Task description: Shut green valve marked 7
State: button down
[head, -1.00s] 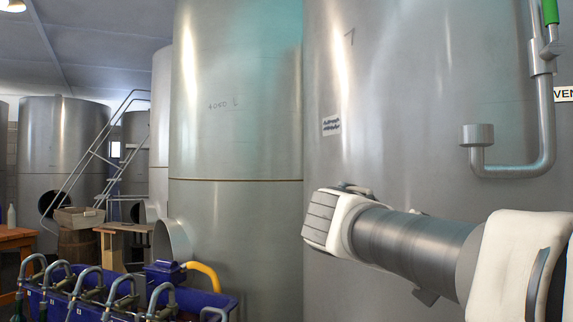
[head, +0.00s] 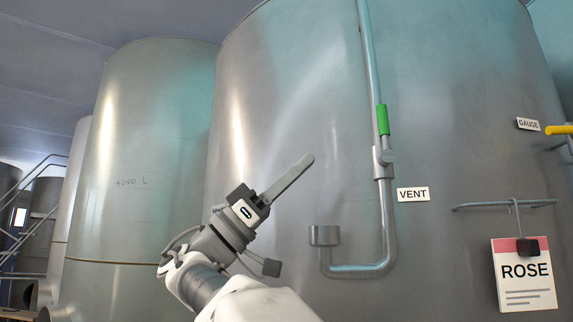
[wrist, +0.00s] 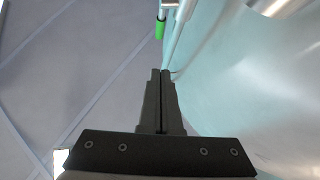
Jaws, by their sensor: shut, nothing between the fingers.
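The green valve handle (head: 383,119) stands upright along a grey vent pipe (head: 388,220) on the big steel tank (head: 290,90). The valve body (head: 382,161) is just below it. A VENT sign (head: 413,194) is to its right. I cannot make out a 7 on the valve or tank now. My gripper (head: 308,160) is shut and empty, pointing up and right, left of and lower than the green handle in the picture, apart from it. In the wrist view the closed fingers (wrist: 160,72) show with the green handle (wrist: 160,28) beyond their tips.
The pipe's lower end bends left to an upturned open cup (head: 324,235). On the right are a ROSE card (head: 525,285) hung from a rail (head: 480,206), a GAUGE sign (head: 528,124) and a yellow handle (head: 560,130). Another tank (head: 145,150) stands at left.

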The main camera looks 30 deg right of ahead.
aim_at(378, 115)
jog(key=shift+s+r+m, duration=0.15)
jog(key=shift+m, duration=0.25)
jog(key=d+f+p+x, duration=0.1)
jog(key=p+x, duration=0.3)
jog(key=x, duration=0.9)
jog(key=shift+s+d+f, duration=0.3)
jog(key=shift+s+f, duration=0.05)
jog(key=shift+f, duration=0.15)
jog(key=shift+d+p, duration=0.1)
jog(key=shift+p, duration=0.2)
